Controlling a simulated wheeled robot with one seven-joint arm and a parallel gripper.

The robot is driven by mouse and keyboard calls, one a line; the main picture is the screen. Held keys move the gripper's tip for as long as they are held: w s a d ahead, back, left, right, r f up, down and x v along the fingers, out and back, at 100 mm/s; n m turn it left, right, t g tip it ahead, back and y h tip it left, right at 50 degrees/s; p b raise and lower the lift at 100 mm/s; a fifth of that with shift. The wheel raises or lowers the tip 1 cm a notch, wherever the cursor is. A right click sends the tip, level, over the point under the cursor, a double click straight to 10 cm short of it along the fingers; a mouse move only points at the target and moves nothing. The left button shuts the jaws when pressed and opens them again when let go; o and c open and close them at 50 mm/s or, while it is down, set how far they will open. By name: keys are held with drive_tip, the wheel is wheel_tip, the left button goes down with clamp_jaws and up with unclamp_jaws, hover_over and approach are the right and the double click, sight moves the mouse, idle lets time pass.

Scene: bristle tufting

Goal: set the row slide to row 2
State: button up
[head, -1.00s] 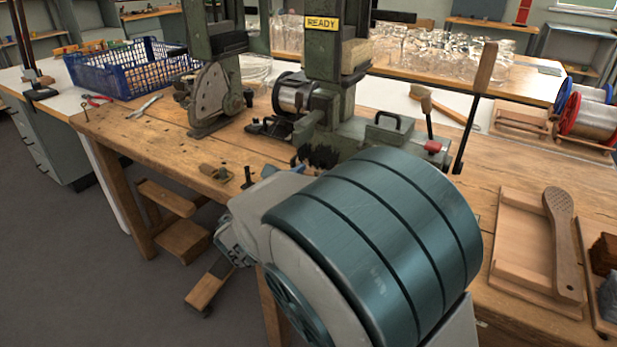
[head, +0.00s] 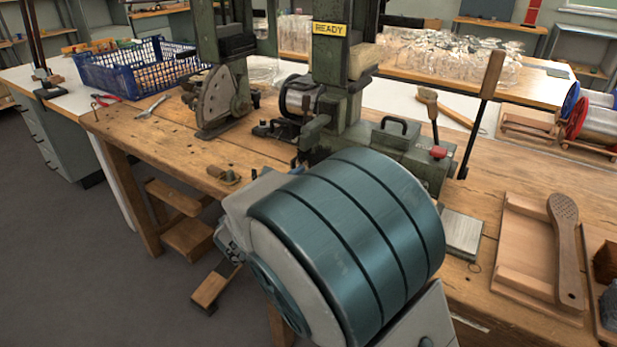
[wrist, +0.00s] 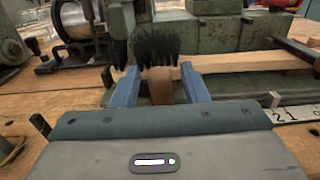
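In the wrist view my gripper (wrist: 158,80) has two blue fingers pointing forward, one on each side of a brown rounded knob (wrist: 161,86). Small gaps seem to show between the knob and the fingers, so the gripper looks open around it. The knob looks like the row slide's handle, but its link to the slide is hidden. A pale scale strip (wrist: 285,114) with digits, 2 and 1 among them, lies right of the gripper. In the head view my large teal arm link hides the gripper and knob. The green tufting machine (head: 335,110) carries a yellow READY sign (head: 330,29).
Black bristles (wrist: 157,48) and a pale wooden bar (wrist: 225,63) lie just beyond the fingertips. A long lever (head: 481,110) stands right of the machine. A wooden tray (head: 510,240) with a paddle-shaped brush (head: 566,250) is at the right. A blue crate (head: 135,70) stands back left.

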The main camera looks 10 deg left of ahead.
drive_tip(key=p+v, duration=0.2)
drive_tip(key=v, duration=1.2)
drive_tip(key=shift+w+d+r, duration=0.1)
drive_tip(key=shift+d, duration=0.05)
drive_tip(key=s+d+r+m+g+p, duration=0.1)
drive_tip(key=d+r+m+g+p, duration=0.15)
drive_tip(key=d+m+g, duration=0.4)
drive_tip(key=d+r+m+g+h+p, duration=0.1)
drive_tip(key=d+m+g+p, duration=0.2)
drive_tip(key=d, duration=0.6)
drive_tip(key=s+d+r+m+g+p, duration=0.1)
drive_tip(key=d+r+m+g+p, duration=0.2)
drive_tip(key=d, duration=0.5)
drive_tip(key=s+d+r+m+y+p, duration=0.3)
drive_tip(key=s+r+m+y+p, duration=0.1)
drive_tip(key=m, duration=0.5)
drive_tip(key=s+d+r+m+g+y+p, duration=0.1)
drive_tip(key=s+d+r+m+y+p, duration=0.2)
drive_tip(key=r+m+p, duration=0.3)
drive_tip(key=s+m+y+p, duration=0.1)
drive_tip(key=m+p, duration=0.1)
drive_tip(key=m, duration=0.1)
drive_tip(key=shift+s+m+y, duration=0.3)
drive_tip(key=shift+s+m, duration=0.05)
drive_tip(key=shift+s, duration=0.05)
